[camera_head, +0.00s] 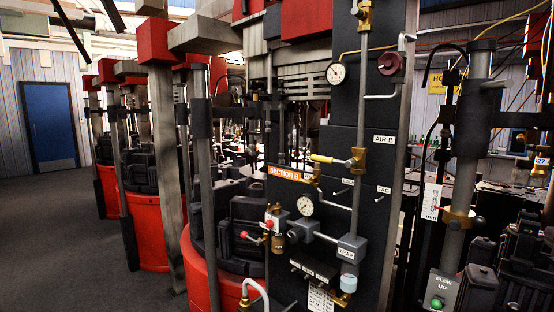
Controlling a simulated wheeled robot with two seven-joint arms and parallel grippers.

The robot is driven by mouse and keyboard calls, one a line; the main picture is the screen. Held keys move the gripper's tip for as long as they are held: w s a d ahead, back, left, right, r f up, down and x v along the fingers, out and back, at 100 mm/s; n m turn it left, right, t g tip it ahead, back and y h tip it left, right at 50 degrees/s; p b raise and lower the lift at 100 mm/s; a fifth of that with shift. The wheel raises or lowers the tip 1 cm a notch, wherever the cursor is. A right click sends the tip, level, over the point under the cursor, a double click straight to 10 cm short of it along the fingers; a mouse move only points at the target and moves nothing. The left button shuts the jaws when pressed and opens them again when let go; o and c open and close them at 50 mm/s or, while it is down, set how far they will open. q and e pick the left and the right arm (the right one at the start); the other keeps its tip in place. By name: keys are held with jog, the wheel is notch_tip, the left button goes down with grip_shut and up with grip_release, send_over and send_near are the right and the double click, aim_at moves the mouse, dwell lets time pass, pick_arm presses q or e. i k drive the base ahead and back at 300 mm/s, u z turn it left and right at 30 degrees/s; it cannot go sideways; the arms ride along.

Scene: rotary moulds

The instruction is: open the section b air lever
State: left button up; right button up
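The section B air lever (328,159) is a yellow handle on a brass valve (357,161) in the vertical pipe of the dark panel. The handle lies about level, pointing left, across the pipe. A white "AIR B" label (384,139) is to its right, and an orange "SECTION B" label (290,174) is below left. Two dark tapered prongs at the top left look like the fingertips of my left gripper (100,45); they are spread with nothing between them, far from the lever. My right gripper is not in view.
A red round handle (390,63) is above. Red mould stations (146,225) and steel posts stand left. Open floor (60,230) lies at far left.

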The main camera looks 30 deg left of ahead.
aim_at(351, 163)
jog(key=u, duration=2.5)
jog(key=i, duration=3.45)
jog(key=z, duration=4.65)
